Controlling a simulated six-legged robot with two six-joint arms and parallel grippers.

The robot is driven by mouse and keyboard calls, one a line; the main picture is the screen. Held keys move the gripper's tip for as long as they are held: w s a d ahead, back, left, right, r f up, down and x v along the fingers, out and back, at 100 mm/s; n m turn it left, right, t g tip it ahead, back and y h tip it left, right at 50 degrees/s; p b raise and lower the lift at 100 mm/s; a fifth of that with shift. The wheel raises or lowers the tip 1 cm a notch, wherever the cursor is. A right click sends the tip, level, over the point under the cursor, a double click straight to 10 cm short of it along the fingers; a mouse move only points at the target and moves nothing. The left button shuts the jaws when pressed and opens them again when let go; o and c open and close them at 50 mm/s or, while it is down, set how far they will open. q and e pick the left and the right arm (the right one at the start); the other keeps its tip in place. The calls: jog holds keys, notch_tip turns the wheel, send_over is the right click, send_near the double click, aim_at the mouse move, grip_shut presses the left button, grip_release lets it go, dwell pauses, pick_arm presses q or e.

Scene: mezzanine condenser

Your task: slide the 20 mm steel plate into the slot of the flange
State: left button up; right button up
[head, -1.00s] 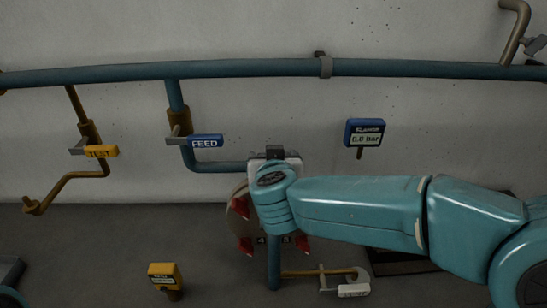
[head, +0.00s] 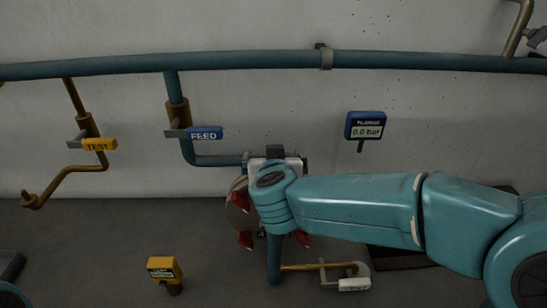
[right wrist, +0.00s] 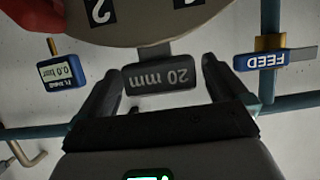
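In the right wrist view, which is upside down, the steel plate's dark handle tag (right wrist: 160,77) reads "20 mm". A narrow grey stem (right wrist: 155,50) runs from the tag to the pale round flange (right wrist: 150,22), marked with numbers. The slot itself is hidden, so I cannot tell how deep the plate sits. My right gripper (right wrist: 158,72) has a finger on each side of the tag, with visible gaps, so it looks open around it. In the head view my right wrist covers most of the flange (head: 237,212). My left gripper is not in view.
Red parts (head: 242,203) stand around the flange. A blue pipe (head: 215,160) with a FEED tag (head: 205,133) lies left of it. A blue gauge (head: 365,126) reading 0.0 bar is to the right. A brown pipe with a white tag (head: 353,284) lies below.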

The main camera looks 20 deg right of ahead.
jog(key=p+v, duration=0.1)
jog(key=v, duration=1.5)
jog(key=shift+s, duration=0.2)
